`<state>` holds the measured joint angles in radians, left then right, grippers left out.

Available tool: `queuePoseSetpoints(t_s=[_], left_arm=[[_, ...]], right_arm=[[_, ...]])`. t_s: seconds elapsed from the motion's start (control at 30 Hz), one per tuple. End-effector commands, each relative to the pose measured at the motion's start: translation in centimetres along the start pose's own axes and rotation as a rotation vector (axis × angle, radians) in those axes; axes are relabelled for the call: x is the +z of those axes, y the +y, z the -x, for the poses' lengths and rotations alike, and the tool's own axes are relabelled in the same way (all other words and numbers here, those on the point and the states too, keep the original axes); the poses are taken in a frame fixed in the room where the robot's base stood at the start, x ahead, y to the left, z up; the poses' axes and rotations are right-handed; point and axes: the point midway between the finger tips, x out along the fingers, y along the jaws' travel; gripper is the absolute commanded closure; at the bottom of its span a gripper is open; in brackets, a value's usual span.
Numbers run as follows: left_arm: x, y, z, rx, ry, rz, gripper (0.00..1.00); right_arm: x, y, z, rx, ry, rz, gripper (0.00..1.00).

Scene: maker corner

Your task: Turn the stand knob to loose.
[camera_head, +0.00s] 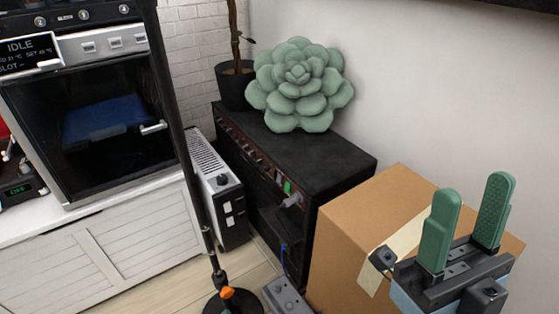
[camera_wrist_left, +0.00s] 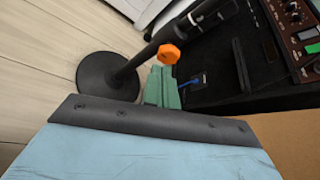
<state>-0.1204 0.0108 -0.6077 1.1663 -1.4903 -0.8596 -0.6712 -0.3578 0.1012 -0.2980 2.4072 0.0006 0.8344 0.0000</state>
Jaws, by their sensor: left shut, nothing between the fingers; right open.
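The black stand has a thin pole (camera_head: 197,190) and a round base (camera_head: 211,304) on the floor in the head view. Its orange knob (camera_head: 227,292) sticks out low on the pole. In the left wrist view the orange knob (camera_wrist_left: 168,54) appears just beyond the tips of my left gripper (camera_wrist_left: 162,72). The left fingers are green, together and empty; I cannot tell whether they touch the knob. The stand's base (camera_wrist_left: 92,75) also shows there. My right gripper (camera_head: 470,195) is open and empty in front of the cardboard box, away from the stand.
A black amplifier cabinet (camera_head: 330,150) carries a green succulent cushion (camera_head: 300,85). A cardboard box (camera_head: 345,225) stands at its right. A grey pedal (camera_head: 285,296) with a blue cable lies right of the stand. A white heater (camera_head: 215,185) and an oven (camera_head: 90,110) are behind.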

Motion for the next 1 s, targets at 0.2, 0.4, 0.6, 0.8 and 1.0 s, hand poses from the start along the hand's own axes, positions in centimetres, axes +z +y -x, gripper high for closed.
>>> queuePoseSetpoints(t_s=[0.2,0.4,0.6,0.8,1.0], left_arm=[[-0.1,0.0,0.3,-0.001,-0.001,0.000,1.00],[-0.6,-1.0,0.5,-0.002,0.002,0.011,1.00],[-1.0,-2.7,0.9,-0.001,0.001,0.008,1.00],[-0.3,-3.0,-0.1,0.000,-0.003,0.000,1.00],[0.9,-3.0,-2.4,0.000,-0.002,0.000,1.00]], right_arm=[[0.0,0.0,0.0,0.000,0.000,0.000,0.49],[0.1,0.0,0.3,0.000,0.000,0.000,0.49],[0.3,0.0,1.0,0.000,-0.001,0.000,0.49],[0.3,0.0,1.0,0.000,-0.001,0.000,0.49],[0.3,0.0,1.0,0.000,0.000,0.000,0.49]])
